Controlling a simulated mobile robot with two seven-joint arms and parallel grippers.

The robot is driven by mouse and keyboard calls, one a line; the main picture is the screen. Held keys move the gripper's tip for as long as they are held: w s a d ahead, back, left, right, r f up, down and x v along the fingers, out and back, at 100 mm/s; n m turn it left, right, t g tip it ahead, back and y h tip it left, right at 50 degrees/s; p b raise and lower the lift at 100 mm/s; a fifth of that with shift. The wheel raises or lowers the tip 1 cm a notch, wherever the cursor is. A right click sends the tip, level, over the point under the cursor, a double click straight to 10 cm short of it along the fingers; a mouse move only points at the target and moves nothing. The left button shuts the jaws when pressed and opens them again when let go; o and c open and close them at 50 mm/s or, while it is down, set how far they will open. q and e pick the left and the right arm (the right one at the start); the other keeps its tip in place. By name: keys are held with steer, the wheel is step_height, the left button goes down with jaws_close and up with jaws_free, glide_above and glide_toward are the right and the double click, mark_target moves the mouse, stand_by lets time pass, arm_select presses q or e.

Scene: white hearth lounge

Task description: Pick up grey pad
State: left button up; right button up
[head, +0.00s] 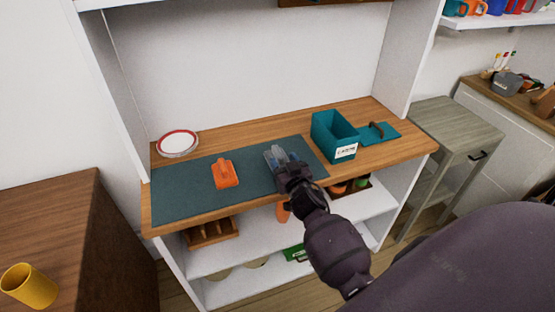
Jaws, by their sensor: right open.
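A small light grey item, which looks like the grey pad (271,154), lies on the dark teal mat (185,190) on the wooden shelf top. My right gripper (285,163) is open over it, reaching in from the lower right. The gripper hides much of the item, and I cannot tell whether the fingers touch it. My left gripper is not in view.
An orange handled block (225,175) lies on the mat left of the gripper. A teal bin (325,136) with a label and a teal lid (381,134) stand to the right. A red-rimmed white plate (177,143) is at back left. A yellow cup (30,287) stands lower left.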

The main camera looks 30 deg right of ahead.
steer(key=shift+w, duration=0.2)
steer(key=shift+c, duration=0.4)
jaws_close()
steer(key=shift+d+r, duration=0.1)
steer(key=shift+r, duration=0.05)
